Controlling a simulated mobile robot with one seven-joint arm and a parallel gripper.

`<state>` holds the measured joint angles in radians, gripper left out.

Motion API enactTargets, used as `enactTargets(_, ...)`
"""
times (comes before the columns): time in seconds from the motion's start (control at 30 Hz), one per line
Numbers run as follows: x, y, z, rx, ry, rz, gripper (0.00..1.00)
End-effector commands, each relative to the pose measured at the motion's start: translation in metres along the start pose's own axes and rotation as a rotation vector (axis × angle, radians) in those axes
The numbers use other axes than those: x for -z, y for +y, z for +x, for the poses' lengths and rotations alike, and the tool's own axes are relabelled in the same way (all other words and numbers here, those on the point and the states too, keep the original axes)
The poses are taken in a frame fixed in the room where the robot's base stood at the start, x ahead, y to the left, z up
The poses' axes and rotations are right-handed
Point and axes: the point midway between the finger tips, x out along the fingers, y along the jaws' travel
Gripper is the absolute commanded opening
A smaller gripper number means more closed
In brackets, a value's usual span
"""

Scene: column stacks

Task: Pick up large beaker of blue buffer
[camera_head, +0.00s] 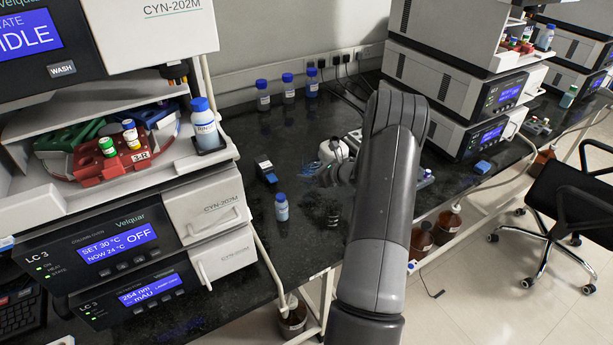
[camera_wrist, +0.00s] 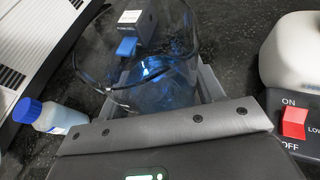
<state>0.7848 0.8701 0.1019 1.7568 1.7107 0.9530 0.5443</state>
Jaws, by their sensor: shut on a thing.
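The large beaker (camera_wrist: 98,72) is clear glass with a rounded rim, and blue liquid shows low in it in the wrist view. My gripper (camera_wrist: 168,88) is shut on the beaker, with its grey fingers on either side of the glass. In the head view a faint, bluish glassy shape (camera_head: 313,168) left of my arm looks like the beaker. My arm hides most of my gripper there. I cannot tell whether the beaker's base touches the bench.
A white device with a red switch (camera_wrist: 293,123) stands close on the right in the wrist view. A blue-capped bottle (camera_wrist: 50,117) stands at the left; it also shows in the head view (camera_head: 281,208). A small grey-and-blue box (camera_head: 266,172) is nearby. Instrument stacks (camera_head: 455,95) flank the black bench.

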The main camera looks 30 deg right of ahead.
Motion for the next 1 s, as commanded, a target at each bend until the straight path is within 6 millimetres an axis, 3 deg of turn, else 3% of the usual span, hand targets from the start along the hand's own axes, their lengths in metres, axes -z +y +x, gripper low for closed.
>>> enactTargets(0.5, -0.012, -0.013, -0.069, 0.001, -0.001, -0.002, 0.33)
enactTargets(1.0, -0.018, -0.020, -0.107, 0.001, -0.001, -0.002, 0.33)
